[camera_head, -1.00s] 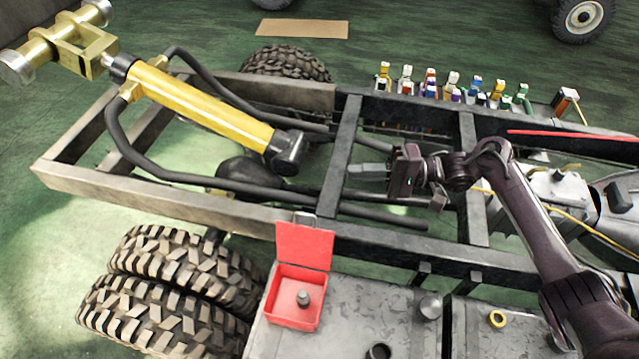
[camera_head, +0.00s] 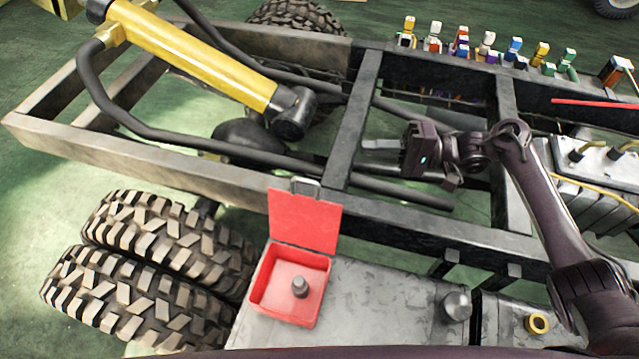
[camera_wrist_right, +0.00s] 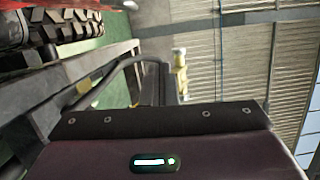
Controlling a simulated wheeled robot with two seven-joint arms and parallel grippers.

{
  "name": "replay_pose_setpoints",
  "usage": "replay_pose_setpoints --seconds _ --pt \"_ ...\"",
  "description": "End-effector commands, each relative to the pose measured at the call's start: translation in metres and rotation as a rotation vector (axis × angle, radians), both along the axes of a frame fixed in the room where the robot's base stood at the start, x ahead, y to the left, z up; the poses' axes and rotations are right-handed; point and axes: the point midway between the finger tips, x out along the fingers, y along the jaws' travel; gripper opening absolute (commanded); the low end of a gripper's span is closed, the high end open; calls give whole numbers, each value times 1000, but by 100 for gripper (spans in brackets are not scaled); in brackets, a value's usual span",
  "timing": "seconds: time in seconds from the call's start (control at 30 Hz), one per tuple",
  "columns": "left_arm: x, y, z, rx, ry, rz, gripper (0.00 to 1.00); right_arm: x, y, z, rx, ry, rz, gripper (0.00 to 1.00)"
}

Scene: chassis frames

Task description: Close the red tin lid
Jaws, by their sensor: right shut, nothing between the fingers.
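The red tin (camera_head: 291,286) sits on the grey tank top at the front of the frame. Its red lid (camera_head: 304,220) stands upright and open at the far edge, with a grey latch (camera_head: 304,186) on top. My right gripper (camera_head: 378,149) is shut and empty. It is above the chassis, up and to the right of the lid and apart from it, pointing left. The right wrist view shows the gripper housing (camera_wrist_right: 155,140), and the tin cannot be made out clearly there. My left gripper is not in view.
Chassis rails (camera_head: 150,145) and a cross-member (camera_head: 352,118) lie around my right gripper. A yellow cylinder (camera_head: 190,55) is at the upper left, large tyres (camera_head: 135,290) at the lower left. A yellow ring (camera_head: 537,323) and a grey cap (camera_head: 456,306) are right of the tin. Coloured connectors (camera_head: 488,45) line the far rail.

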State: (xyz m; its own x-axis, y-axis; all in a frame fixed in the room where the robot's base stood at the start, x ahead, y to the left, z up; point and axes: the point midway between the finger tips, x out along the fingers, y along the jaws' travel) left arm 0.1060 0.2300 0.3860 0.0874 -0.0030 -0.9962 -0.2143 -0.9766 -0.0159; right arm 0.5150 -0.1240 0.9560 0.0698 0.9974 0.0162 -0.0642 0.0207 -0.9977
Motion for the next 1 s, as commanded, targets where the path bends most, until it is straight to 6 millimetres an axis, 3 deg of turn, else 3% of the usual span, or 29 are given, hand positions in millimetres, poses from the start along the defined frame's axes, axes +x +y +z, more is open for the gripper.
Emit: replay_pose_setpoints --seconds 0.03,0.23,0.47,0.83,1.0 --pt "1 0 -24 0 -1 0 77 0 0 -24 0 0 0 0" --pt "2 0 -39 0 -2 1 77 0 1 -39 0 -1 0 0" --pt "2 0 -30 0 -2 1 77 1 23 -35 3 0 3 0" --pt "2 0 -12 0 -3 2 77 6 102 -33 3 1 3 0" --pt "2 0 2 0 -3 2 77 -17 108 -32 -1 3 1 0"
